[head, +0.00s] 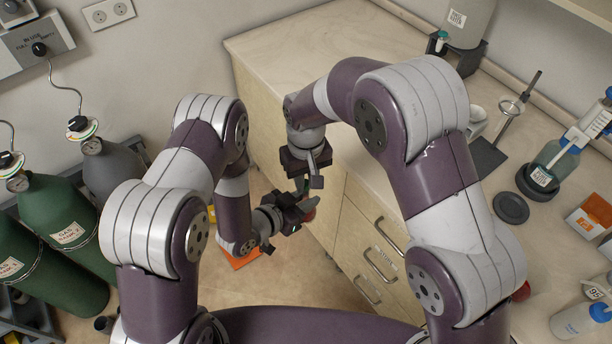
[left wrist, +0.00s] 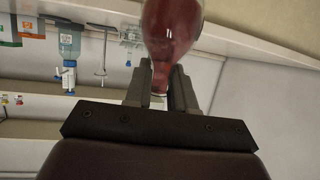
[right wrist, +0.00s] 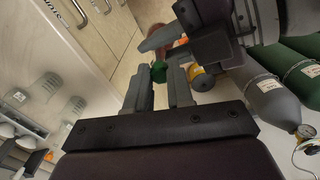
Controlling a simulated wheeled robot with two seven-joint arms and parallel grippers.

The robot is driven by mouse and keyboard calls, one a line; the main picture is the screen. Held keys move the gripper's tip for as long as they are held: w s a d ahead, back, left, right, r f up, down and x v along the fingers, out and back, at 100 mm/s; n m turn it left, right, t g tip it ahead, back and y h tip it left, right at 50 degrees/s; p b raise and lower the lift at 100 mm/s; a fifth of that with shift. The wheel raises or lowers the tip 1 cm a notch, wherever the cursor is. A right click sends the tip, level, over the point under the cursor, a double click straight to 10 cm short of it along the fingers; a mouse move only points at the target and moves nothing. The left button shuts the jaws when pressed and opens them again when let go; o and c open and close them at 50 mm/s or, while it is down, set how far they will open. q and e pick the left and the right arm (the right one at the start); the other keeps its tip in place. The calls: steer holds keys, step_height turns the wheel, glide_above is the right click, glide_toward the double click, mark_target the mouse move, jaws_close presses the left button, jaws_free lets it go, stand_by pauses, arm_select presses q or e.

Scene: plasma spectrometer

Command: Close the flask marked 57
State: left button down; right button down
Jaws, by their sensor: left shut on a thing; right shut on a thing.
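My left gripper (left wrist: 160,80) is shut on the neck of a flask (left wrist: 172,28) with dark red contents; its round body shows beyond the fingers. In the head view the flask (head: 309,213) is a small red patch beside my left gripper (head: 292,207), above the floor by the cabinet. My right gripper (right wrist: 163,85) is shut on a green stopper (right wrist: 159,71) at its fingertips. In the head view my right gripper (head: 309,178) is just above the left one. The flask is partly hidden behind the left gripper in the right wrist view. I cannot tell if stopper and flask touch. No number is readable.
The counter (head: 290,50) and its drawers (head: 375,235) stand close to the right of both grippers. Gas cylinders (head: 60,230) stand at the left. A bottle (head: 552,165), a dark round pad (head: 510,208) and a stand (head: 512,108) are on the counter.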

steer(key=shift+f, duration=0.35)
steer(key=c, duration=0.9)
jaws_free()
step_height(320, 180, up, 8)
steer(key=shift+f, duration=0.2)
